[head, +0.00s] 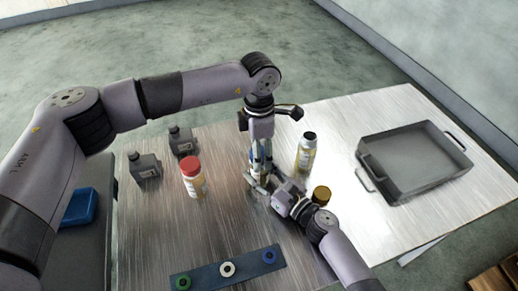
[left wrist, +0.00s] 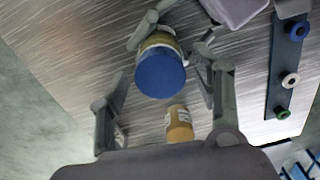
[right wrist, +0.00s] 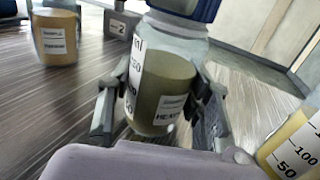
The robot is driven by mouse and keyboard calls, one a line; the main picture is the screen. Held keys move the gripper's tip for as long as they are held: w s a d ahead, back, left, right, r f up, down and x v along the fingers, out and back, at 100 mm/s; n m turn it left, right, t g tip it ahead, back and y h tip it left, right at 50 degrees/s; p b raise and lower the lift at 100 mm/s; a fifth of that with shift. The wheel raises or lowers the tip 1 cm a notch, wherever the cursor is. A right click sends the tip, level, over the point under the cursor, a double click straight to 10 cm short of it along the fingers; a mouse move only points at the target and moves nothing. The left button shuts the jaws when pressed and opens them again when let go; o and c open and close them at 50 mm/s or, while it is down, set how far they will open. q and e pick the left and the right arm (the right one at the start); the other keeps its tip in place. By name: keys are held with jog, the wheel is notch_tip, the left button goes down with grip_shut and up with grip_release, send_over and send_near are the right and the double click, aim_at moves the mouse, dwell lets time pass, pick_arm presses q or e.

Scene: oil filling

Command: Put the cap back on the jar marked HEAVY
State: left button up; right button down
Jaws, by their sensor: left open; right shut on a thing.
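The jar marked HEAVY (right wrist: 165,95) stands upright, its label partly readable in the right wrist view. The blue cap (left wrist: 162,74) sits on top of this jar; it also shows at the top edge of the right wrist view (right wrist: 195,7). My right gripper (right wrist: 160,110) is shut on the jar's body from the side. My left gripper (head: 261,158) points down from above, open, with its fingers apart on both sides of the cap. I cannot tell how tightly the cap sits. In the head view the grippers hide most of the jar.
Close by stand a black-capped jar (head: 306,155) and a yellow-capped jar (head: 321,195). A red-capped jar (head: 194,180) and two dark bottles (head: 146,167) stand left. A grey tray (head: 378,178) lies right. A strip with coloured rings (head: 206,275) lies in front.

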pick_arm(q)
jog(key=shift+r, duration=0.1)
jog(key=shift+r, duration=2.15)
jog(key=shift+c, duration=0.3)
notch_tip(320, 180, up, 4)
jog(key=n, duration=0.5)
jog(key=shift+f+n, duration=0.25)
jog(key=shift+n, duration=0.15)
jog(key=shift+f, duration=4.05)
